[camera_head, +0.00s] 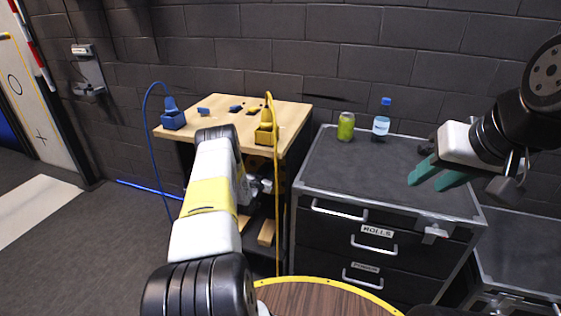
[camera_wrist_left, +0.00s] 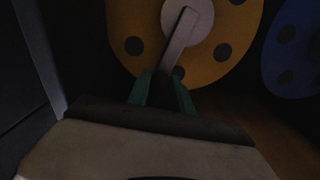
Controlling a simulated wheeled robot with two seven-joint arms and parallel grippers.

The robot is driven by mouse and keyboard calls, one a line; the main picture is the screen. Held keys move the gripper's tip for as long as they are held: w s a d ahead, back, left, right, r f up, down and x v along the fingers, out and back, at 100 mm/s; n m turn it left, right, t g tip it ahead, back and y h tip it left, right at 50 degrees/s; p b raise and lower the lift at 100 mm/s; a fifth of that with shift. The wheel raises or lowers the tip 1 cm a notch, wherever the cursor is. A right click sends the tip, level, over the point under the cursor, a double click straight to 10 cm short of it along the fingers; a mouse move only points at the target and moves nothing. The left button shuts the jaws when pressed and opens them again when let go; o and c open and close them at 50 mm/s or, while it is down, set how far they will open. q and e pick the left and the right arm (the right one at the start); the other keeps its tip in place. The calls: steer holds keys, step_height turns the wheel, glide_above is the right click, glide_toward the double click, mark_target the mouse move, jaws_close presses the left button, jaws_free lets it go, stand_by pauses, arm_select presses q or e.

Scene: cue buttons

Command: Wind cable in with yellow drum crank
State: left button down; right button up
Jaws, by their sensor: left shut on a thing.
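The yellow drum (camera_wrist_left: 185,50) fills the top of the left wrist view, a disc with dark round holes and a pale hub. Its crank arm (camera_wrist_left: 178,42) slants down from the hub to between the green fingertips of my left gripper (camera_wrist_left: 162,90). The left gripper is shut on the crank; the grip itself is dark and partly hidden. In the head view my left arm covers the gripper and most of the drum. The yellow cable (camera_head: 277,200) runs down from a yellow block (camera_head: 265,133) on the bench. My right gripper (camera_head: 436,176) is open and empty above the grey cabinet.
A blue drum (camera_wrist_left: 293,50) stands right of the yellow one. A blue cable (camera_head: 149,130) hangs from a blue block (camera_head: 172,119) on the wooden bench (camera_head: 215,126). A green can (camera_head: 346,126) and a bottle (camera_head: 381,120) stand on the cabinet (camera_head: 385,170). A round table (camera_head: 320,300) is in front.

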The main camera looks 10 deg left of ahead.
arm_select(q)
steer(key=shift+d+f+m, duration=0.25)
steer(key=shift+d+m, duration=0.25)
steer(key=shift+d, duration=0.1)
stand_by(0.6)
steer(key=d+f+m, duration=0.5)
steer(key=f+m, duration=0.3)
steer(key=m, duration=0.5)
steer(key=shift+s+f, duration=0.3)
steer(key=shift+s, duration=0.05)
steer(key=shift+d, duration=0.1)
stand_by(0.4)
steer(key=c, duration=1.4)
jaws_free()
steer(key=shift+o, duration=1)
steer(key=shift+w+r, duration=0.1)
steer(key=shift+r, duration=0.05)
